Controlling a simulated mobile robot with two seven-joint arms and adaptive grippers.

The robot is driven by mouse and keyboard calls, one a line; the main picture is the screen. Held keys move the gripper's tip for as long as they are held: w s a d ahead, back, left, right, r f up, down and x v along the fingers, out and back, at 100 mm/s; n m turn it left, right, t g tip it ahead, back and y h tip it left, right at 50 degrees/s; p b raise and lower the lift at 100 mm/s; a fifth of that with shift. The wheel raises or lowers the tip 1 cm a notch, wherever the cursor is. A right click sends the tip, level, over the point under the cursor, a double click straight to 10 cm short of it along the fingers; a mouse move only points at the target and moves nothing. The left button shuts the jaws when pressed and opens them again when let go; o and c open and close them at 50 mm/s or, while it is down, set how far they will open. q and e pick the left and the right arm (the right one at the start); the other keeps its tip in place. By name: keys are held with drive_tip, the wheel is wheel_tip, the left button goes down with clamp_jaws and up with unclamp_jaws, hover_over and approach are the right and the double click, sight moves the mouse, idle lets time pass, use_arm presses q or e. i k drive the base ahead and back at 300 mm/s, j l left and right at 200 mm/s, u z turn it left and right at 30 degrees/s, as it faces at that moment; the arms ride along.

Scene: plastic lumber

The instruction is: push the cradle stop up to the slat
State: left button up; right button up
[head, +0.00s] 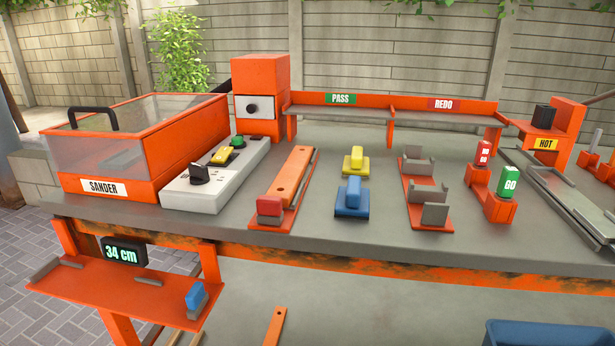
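An orange slat (290,178) with small dark holes lies lengthwise in an orange cradle (262,221) with a grey rail along its right side, on the grey bench. A red block on a grey foot, which looks like the cradle stop (269,206), stands at the cradle's near end, by the slat's near end. I cannot tell whether the stop touches the slat or a small gap is between them. Neither of my grippers is in the head view.
Left of the cradle are a white switch box (214,178) and the SANDER (140,150). Right of it stand yellow (354,160) and blue (352,196) handled blocks and a bracketed orange rack (428,190). A lower shelf (110,285) holds a blue-topped block (195,295).

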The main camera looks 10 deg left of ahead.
sight(270, 211)
drive_tip(key=l+u, duration=0.7)
drive_tip(key=l, duration=0.15)
drive_tip(key=k+l+u, duration=0.15)
drive_tip(key=l+u, duration=0.2)
